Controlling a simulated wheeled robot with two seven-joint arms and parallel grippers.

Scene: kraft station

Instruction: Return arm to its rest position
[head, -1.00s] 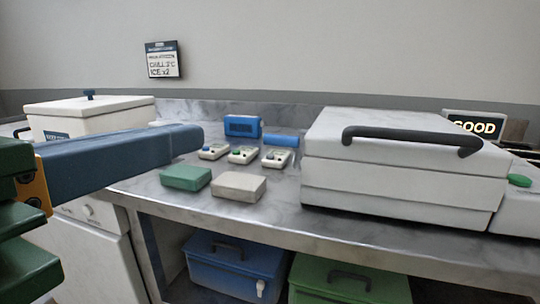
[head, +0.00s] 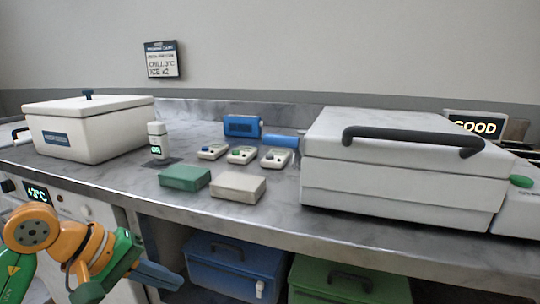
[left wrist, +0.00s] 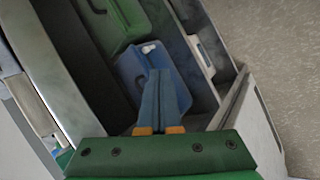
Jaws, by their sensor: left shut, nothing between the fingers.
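My left arm is low at the left of the head view, in front of the counter. Its left gripper (head: 165,277) has blue fingers that point right, below the counter's front edge. In the left wrist view the fingers (left wrist: 159,90) lie together, shut and empty, with the blue box (left wrist: 150,65) behind them. My right gripper is in neither view.
The counter (head: 280,220) holds a white lidded box (head: 90,135), a small bottle (head: 157,140), green (head: 185,178) and grey blocks (head: 238,187), and a large white lidded unit (head: 400,185). Blue (head: 225,270) and green boxes (head: 350,282) stand below.

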